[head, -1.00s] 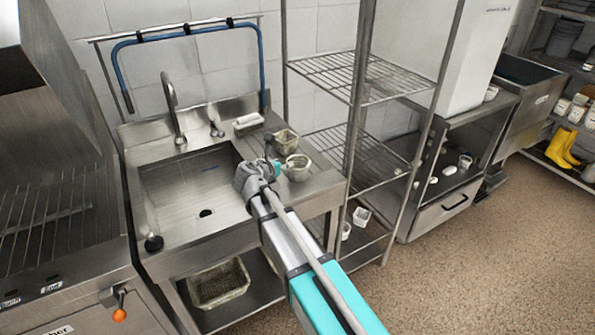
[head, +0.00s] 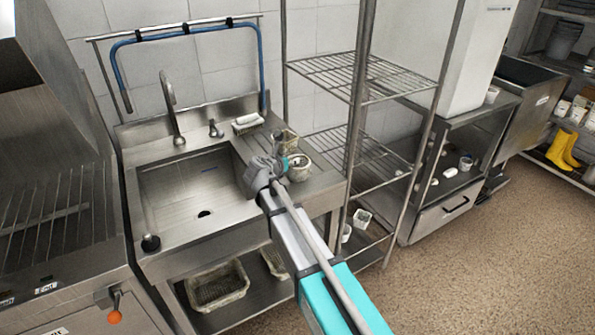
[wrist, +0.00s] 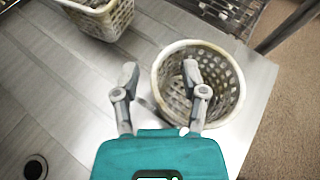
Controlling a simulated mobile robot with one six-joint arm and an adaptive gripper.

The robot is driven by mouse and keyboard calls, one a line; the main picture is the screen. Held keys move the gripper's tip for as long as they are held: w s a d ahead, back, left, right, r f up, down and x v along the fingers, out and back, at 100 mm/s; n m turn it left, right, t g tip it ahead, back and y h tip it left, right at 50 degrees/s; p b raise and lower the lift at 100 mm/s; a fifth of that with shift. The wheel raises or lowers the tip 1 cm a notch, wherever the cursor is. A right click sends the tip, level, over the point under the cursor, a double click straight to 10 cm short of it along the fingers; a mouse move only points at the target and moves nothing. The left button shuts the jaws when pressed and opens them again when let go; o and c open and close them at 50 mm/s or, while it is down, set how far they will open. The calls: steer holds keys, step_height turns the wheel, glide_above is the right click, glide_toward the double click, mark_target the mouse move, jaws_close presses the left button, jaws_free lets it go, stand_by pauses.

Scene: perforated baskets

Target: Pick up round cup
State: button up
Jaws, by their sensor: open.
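The round cup is a pale, worn, perforated round basket (wrist: 234,92) standing upright on the steel counter in the wrist view. In the head view the round basket (head: 301,174) sits on the counter right of the sink, partly hidden by my gripper (head: 283,166). My gripper (wrist: 160,70) is open and empty, with its fingers astride the basket's left rim in the wrist view. The left finger is outside the basket, and the right finger is over or inside its opening. I cannot tell how deep the fingers reach or whether they touch the wall.
A square perforated basket (wrist: 108,20) stands just behind, partly hidden in the head view (head: 291,138). The sink (head: 185,190) is to the left, a wire rack (head: 365,75) to the right. More baskets (head: 218,287) are on the shelf below.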

jaws_close()
stand_by(0.3)
steer(key=shift+r, duration=0.2)
step_height(320, 180, up, 2)
steer(key=shift+r+p, duration=0.1)
steer(key=shift+p, duration=1.15)
steer(key=s+r+p, duration=1)
steer(key=s, duration=0.4)
steer(key=shift+d+r, duration=0.2)
